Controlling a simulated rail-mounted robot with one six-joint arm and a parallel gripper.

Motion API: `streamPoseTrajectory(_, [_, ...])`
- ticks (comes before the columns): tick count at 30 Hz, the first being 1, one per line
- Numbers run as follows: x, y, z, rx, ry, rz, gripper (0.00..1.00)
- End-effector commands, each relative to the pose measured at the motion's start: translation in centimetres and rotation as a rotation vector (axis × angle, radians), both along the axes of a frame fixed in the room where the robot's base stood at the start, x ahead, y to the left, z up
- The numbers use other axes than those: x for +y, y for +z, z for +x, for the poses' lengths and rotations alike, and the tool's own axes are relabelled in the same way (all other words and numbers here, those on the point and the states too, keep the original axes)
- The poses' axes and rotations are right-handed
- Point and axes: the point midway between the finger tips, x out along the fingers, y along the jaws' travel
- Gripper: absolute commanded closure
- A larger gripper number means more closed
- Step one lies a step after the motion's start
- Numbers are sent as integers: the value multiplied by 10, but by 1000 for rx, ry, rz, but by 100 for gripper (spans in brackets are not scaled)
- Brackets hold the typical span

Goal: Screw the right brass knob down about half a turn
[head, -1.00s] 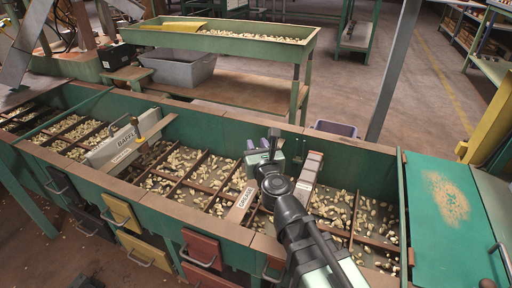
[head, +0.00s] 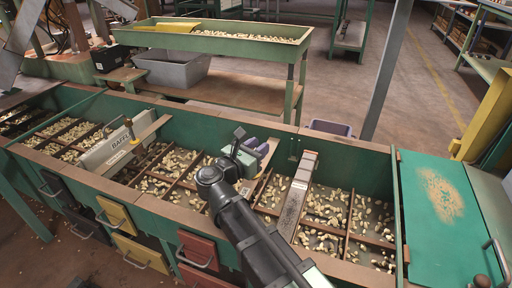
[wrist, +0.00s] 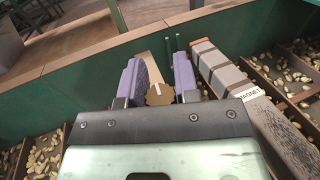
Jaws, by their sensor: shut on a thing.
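The brass knob (wrist: 160,94) shows in the wrist view as a brown, lobed disc with a short white mark on its face. It sits between the two purple fingers of my gripper (wrist: 160,82), which is shut on it. In the head view my gripper (head: 255,150) is over the middle of the long green hopper, near its back wall. The knob is hidden there behind my gripper.
A grey bar (head: 298,196) labelled MAGNET in the wrist view lies across the hopper close to the right of my gripper. The BAFFLE plate (head: 107,149) stands farther left. Nuts fill the divided compartments. A green tray (head: 220,44) stands behind.

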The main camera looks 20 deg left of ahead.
Motion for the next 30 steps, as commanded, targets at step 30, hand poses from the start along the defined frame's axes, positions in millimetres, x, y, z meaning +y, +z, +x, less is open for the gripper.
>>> streamPoseTrajectory(30, [-8,1,-5,-3,-686,-1,95])
